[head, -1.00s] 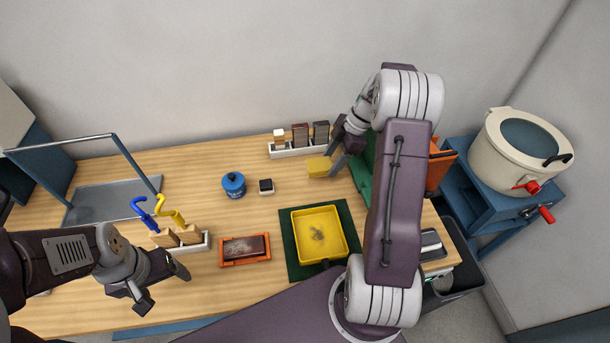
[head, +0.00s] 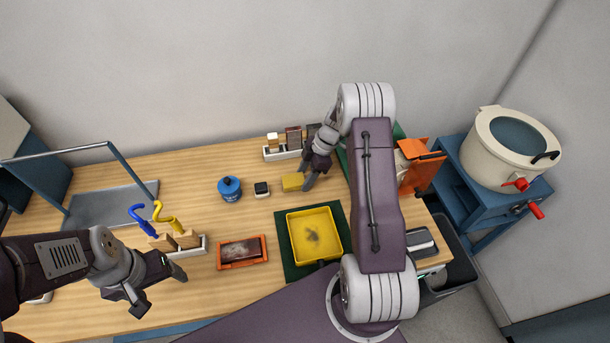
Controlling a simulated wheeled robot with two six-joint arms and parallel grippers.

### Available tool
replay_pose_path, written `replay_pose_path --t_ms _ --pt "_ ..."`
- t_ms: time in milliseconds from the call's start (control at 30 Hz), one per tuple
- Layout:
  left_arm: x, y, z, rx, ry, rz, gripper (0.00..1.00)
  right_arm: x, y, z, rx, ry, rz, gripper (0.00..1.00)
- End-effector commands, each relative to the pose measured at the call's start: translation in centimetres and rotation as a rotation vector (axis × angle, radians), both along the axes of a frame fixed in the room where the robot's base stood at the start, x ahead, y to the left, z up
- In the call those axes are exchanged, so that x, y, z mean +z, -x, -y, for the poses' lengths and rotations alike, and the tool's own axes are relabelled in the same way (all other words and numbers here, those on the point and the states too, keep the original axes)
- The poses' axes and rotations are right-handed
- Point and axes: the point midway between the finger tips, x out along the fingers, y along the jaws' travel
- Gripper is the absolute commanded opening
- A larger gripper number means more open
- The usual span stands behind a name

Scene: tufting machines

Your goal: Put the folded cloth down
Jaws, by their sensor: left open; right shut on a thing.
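The folded cloth (head: 292,182) is a small yellow block-like pad near the back middle of the table. My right gripper (head: 305,181) is shut on its right end. The cloth looks close to the tabletop, but I cannot tell whether it touches it. My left gripper (head: 160,288) is open and empty over the front left of the table, below the wooden-handled tools.
A yellow tray (head: 334,256) on a green mat (head: 285,255) lies in front of the cloth. A small black block (head: 261,189) and a blue pot (head: 230,189) stand to its left. A white rack (head: 275,155) stands behind. An orange-framed stone (head: 242,252) lies front left.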

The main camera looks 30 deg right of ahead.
Motion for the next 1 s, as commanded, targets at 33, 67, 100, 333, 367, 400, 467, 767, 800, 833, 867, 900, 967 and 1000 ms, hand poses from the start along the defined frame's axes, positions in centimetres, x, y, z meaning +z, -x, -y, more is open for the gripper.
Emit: replay_pose_path --t_ms 33,67,100,333,367,400,467,767,800,833,867,900,967,1000 --pt "-0.4 0.0 0.0 0.0 0.0 0.0 0.77 -0.3 0.0 0.0 0.0 0.0 0.0 0.07" --pt "-0.5 0.0 0.0 0.0 0.0 0.0 0.77 -0.4 0.0 0.0 0.0 0.0 0.0 0.07" --pt "-0.6 0.0 0.0 0.0 0.0 0.0 0.77 -0.5 0.0 0.0 0.0 0.0 0.0 0.07" --pt "-0.4 0.0 0.0 0.0 0.0 0.0 0.77 -0.2 0.0 0.0 0.0 0.0 0.0 0.73" --pt "-0.4 0.0 0.0 0.0 0.0 0.0 0.77 -0.2 0.0 0.0 0.0 0.0 0.0 0.73" --pt "-0.4 0.0 0.0 0.0 0.0 0.0 0.77 -0.2 0.0 0.0 0.0 0.0 0.0 0.73" --pt "-0.3 0.0 0.0 0.0 0.0 0.0 0.77 -0.2 0.0 0.0 0.0 0.0 0.0 0.73" --pt "-1.0 0.0 0.0 0.0 0.0 0.0 0.77 4.5 0.3 1.9 -0.001 0.004 0.007 0.73" --pt "-1.1 0.0 0.0 0.0 0.0 0.0 0.77 5.5 0.5 2.3 -0.002 0.004 0.006 0.73" --pt "-1.2 0.0 0.0 0.0 0.0 0.0 0.77 6.2 0.5 2.6 -0.002 0.003 0.007 0.73" --pt "-1.3 0.0 0.0 0.0 0.0 0.0 0.77 6.9 0.6 2.9 -0.002 0.002 0.005 0.73" --pt "-1.4 0.0 0.0 0.0 0.0 0.0 0.77 7.8 0.7 3.2 0.0 0.002 0.005 0.73" --pt "-1.5 0.0 0.0 0.0 0.0 0.0 0.77 8.9 0.9 3.6 -0.002 0.002 0.004 0.73" --pt "-1.5 0.0 0.0 0.0 0.0 0.0 0.77 9.6 0.9 3.9 -0.002 0.002 0.003 0.73"
